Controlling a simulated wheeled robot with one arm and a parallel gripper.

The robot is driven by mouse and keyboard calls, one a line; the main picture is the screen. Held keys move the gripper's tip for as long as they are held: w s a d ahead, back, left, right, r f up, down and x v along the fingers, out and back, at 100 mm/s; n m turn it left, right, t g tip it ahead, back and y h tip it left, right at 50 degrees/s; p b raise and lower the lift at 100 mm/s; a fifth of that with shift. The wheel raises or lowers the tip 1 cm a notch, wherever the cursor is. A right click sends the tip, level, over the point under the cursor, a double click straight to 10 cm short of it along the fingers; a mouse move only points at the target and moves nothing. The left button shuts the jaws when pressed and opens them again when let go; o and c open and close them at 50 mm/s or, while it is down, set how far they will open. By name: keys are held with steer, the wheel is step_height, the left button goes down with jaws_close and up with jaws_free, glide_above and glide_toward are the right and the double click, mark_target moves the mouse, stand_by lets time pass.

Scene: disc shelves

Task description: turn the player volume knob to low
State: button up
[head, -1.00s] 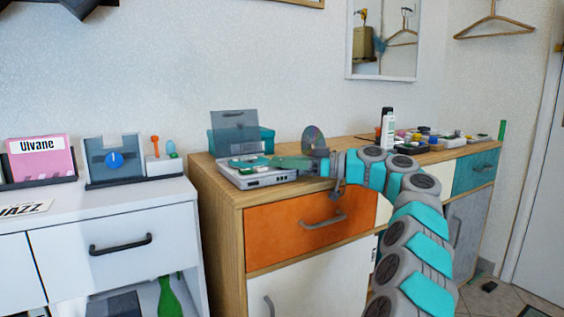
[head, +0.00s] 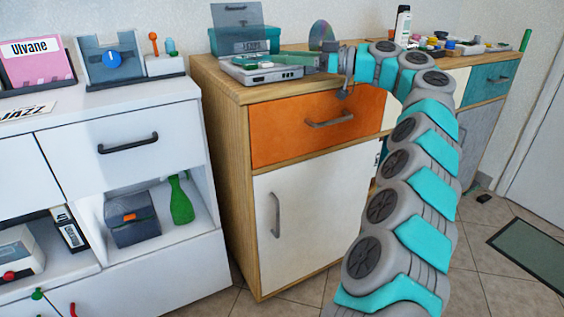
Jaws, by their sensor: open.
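The player (head: 262,74) is a small grey-white box at the left end of the wooden cabinet top (head: 222,86). The jaws are open, and I see nothing held. Whether they touch the player I cannot tell.
A teal box (head: 266,38) stands behind the player, and a disc (head: 321,36) stands upright to its right. A white bottle (head: 402,26) and small items stand further right.

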steer(key=shift+s+a+f+m+t+b, duration=0.15)
steer(key=shift+f+m+t+b, duration=0.25)
steer(key=shift+b, duration=0.55)
steer(key=shift+r+t+b, duration=0.1)
steer(key=shift+t+b, duration=0.4)
steer(key=shift+b, duration=0.4)
steer(key=shift+m+t+h+b, duration=0.3)
steer(key=shift+m+b, duration=0.1)
steer(key=shift+r+m+t+h+b, duration=0.1)
steer(key=shift+m+t+h+b, duration=0.3)
steer(key=shift+t+b, duration=0.6)
steer(key=shift+m+b, duration=0.3)
steer(key=shift+b, duration=0.2)
steer(key=shift+r+m+t+h+b, duration=0.15)
steer(key=shift+m+t+h+b, duration=0.55)
steer(key=shift+t, duration=0.3)
steer(key=shift+r+m+t+h+p, duration=0.15)
steer(key=shift+m+t+h+p, duration=0.3)
steer(key=shift+m+t+h, duration=0.4)
steer(key=shift+m+t+p, duration=0.35)
steer(key=shift+t+p, duration=0.1)
steer(key=shift+t, duration=0.2)
steer(key=shift+h+p, duration=0.35)
steer(key=shift+h, duration=0.1)
